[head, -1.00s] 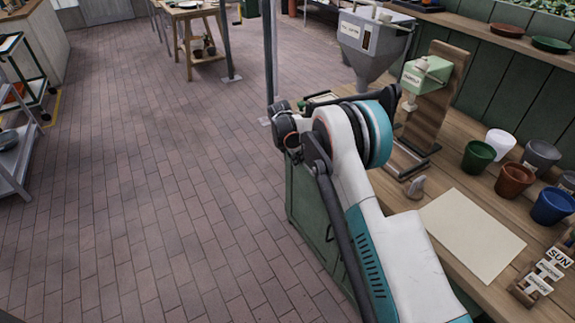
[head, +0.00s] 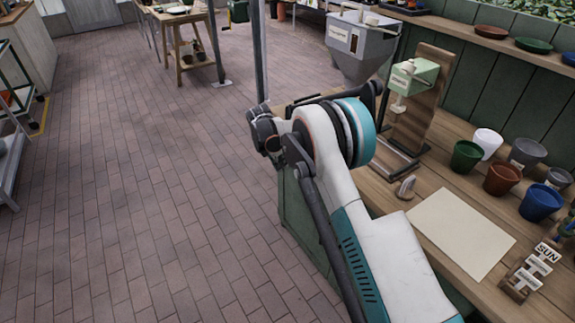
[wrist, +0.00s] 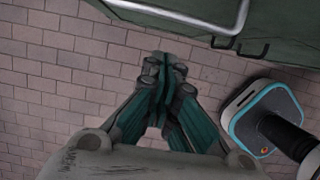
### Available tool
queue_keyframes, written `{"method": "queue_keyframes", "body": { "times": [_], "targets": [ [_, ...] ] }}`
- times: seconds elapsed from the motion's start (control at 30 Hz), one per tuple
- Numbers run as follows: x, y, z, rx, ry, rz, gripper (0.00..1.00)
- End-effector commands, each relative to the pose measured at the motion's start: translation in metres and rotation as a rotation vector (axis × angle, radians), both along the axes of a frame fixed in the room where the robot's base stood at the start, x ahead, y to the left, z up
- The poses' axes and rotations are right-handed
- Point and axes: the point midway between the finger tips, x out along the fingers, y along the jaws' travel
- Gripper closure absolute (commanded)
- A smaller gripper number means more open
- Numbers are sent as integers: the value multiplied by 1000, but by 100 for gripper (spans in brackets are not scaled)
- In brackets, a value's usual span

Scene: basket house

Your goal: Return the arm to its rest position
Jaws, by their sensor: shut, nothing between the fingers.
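My arm rises from the bottom of the head view, white with a teal elbow joint (head: 360,132), and bends beside the wooden bench (head: 408,192). A dark link shows just behind the elbow. My gripper is not visible in the head view. In the wrist view my gripper (wrist: 166,68) is shut, its teal and dark fingers together with nothing between them. It hangs over the brick floor (wrist: 60,85), beside a green cabinet (wrist: 285,45). My base shows at the right of the wrist view.
The bench holds several pots, including a blue pot (head: 541,202), a paper sheet (head: 461,233), a green dispenser (head: 413,76) and a sign block (head: 531,272). A grey hopper (head: 358,45) stands behind. A metal handle (wrist: 190,18) crosses the cabinet front. The floor at left is open.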

Motion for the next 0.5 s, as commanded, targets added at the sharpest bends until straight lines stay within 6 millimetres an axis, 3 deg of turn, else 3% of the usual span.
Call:
{"method": "queue_keyframes", "body": {
  "times": [0.03,0.2,0.5],
  "targets": [
    [-1,1,20,-1,0,-2,100],
    [-7,10,54,-1,0,-2,100],
    [-12,18,86,-1,0,-2,100]
  ]
}}
